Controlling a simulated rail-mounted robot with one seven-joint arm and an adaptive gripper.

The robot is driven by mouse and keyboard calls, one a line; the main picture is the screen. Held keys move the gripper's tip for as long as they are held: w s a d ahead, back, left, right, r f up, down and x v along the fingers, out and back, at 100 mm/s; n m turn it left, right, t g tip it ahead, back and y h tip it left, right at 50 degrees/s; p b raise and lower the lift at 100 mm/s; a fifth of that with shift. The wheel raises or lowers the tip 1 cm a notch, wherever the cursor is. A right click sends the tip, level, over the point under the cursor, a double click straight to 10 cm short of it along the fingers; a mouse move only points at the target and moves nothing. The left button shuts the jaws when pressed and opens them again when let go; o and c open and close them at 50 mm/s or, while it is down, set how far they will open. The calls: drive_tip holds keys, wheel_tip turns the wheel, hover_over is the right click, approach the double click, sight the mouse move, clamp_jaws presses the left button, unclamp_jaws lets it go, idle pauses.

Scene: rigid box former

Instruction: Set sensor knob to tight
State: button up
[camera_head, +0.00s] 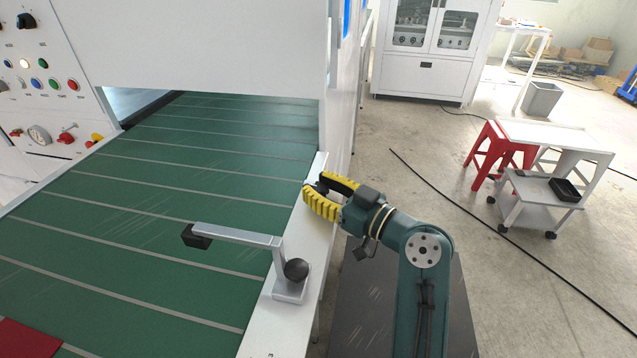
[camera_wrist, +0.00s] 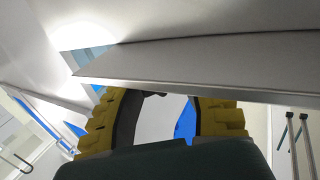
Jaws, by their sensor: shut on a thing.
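The black sensor knob (camera_head: 296,270) sits on the side of a grey sensor bracket (camera_head: 288,290) on the conveyor's white side rail. The bracket's arm (camera_head: 236,233) reaches left over the green belt to a black sensor head (camera_head: 197,238). My gripper (camera_head: 311,192), with yellow ribbed fingers, is at the rail farther back, apart from this knob. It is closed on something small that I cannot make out. In the wrist view, the curved fingers (camera_wrist: 160,92) stand with a gap between them, their tips hidden behind a pale panel edge (camera_wrist: 200,55).
The green belt (camera_head: 150,230) runs under the white machine housing (camera_head: 200,45), close beyond my gripper. A control panel (camera_head: 45,75) with knobs and buttons is at the left. A red piece (camera_head: 25,338) lies on the near belt. A red stool (camera_head: 495,150) and small cart (camera_head: 540,195) stand off right.

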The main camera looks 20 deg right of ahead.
drive_tip(key=o, duration=1.2)
drive_tip(key=shift+s+d, duration=0.1)
drive_tip(key=v, duration=1.1)
drive_tip(key=shift+s+d, duration=0.2)
drive_tip(key=shift+s, duration=0.15)
